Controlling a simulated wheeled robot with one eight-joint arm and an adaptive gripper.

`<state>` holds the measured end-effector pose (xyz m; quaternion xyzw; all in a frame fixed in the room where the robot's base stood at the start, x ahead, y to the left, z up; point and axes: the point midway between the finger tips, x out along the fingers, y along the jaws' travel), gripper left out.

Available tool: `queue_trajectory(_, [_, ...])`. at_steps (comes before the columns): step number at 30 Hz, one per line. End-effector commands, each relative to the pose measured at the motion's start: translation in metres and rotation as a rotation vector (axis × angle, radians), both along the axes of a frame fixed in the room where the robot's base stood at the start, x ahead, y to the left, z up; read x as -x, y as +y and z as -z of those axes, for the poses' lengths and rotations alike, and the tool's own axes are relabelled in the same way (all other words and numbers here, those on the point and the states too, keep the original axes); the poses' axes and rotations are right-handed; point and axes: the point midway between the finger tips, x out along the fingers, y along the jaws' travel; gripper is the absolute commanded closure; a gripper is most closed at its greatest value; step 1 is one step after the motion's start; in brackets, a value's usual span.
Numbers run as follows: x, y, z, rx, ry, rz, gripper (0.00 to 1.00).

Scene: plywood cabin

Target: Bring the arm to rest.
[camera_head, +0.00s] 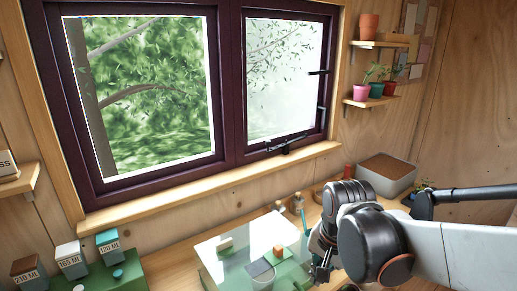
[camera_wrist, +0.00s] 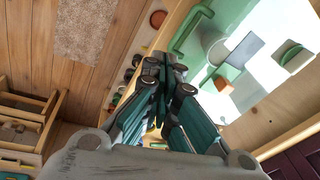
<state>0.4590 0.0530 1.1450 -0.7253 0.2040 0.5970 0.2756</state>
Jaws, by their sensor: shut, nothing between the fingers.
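My arm reaches in from the right in the head view, and my gripper (camera_head: 322,266) hangs at its end over the right part of the work table. In the wrist view my gripper (camera_wrist: 163,85) shows with its fingers together. It is shut with nothing between the fingers. The wrist view shows the orange block (camera_wrist: 224,86) and the grey square (camera_wrist: 246,48) to the right of the fingers. My forearm hides part of the table.
A dark-framed window (camera_head: 230,85) stands behind the table. Three labelled blocks, one marked 120 ML (camera_head: 108,243), stand on a green stand at left. A grey bin (camera_head: 386,176) is at the back right, behind my arm. Potted plants (camera_head: 376,88) sit on a wall shelf.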

Motion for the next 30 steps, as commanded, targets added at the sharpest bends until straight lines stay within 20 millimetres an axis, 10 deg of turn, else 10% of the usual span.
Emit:
queue_trajectory(18, [0.08,-0.046,0.004,0.232,-0.348,-0.525,1.0])
queue_trajectory(30, [0.093,-0.053,0.008,0.312,-0.41,-0.63,1.0])
